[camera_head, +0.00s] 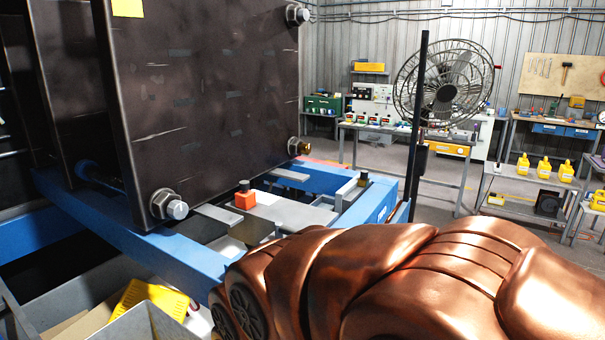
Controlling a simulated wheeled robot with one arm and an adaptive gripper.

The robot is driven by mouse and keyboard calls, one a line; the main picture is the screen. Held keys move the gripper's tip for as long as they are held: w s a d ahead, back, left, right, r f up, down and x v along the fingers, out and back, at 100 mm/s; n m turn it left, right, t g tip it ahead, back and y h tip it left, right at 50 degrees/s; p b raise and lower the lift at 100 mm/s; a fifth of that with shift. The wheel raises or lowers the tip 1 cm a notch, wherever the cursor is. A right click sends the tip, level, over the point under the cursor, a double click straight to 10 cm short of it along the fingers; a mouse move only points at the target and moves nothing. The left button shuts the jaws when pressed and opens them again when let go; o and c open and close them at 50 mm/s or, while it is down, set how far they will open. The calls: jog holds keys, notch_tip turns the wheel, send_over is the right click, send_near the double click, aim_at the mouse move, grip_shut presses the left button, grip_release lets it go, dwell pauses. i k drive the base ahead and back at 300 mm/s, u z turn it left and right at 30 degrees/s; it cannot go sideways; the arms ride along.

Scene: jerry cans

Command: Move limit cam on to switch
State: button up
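A small dark post with a brownish top (363,180) stands farther right beside a grey bracket (347,193). I cannot tell for sure which of these parts is the limit cam and which the switch. My copper-coloured arm fills the lower right and hides part of the frame. My gripper does not show.
The blue frame (130,228) and the dark panel with large bolts (215,90) crowd the left. A grey bin with a yellow piece (150,300) is at lower left. A fan (445,85) and workbenches stand behind. Open floor (440,185) shows at right.

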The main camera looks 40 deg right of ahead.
aim_at(364, 180)
jog(key=u, duration=1.6)
jog(key=k, duration=0.95)
jog(key=z, duration=1.55)
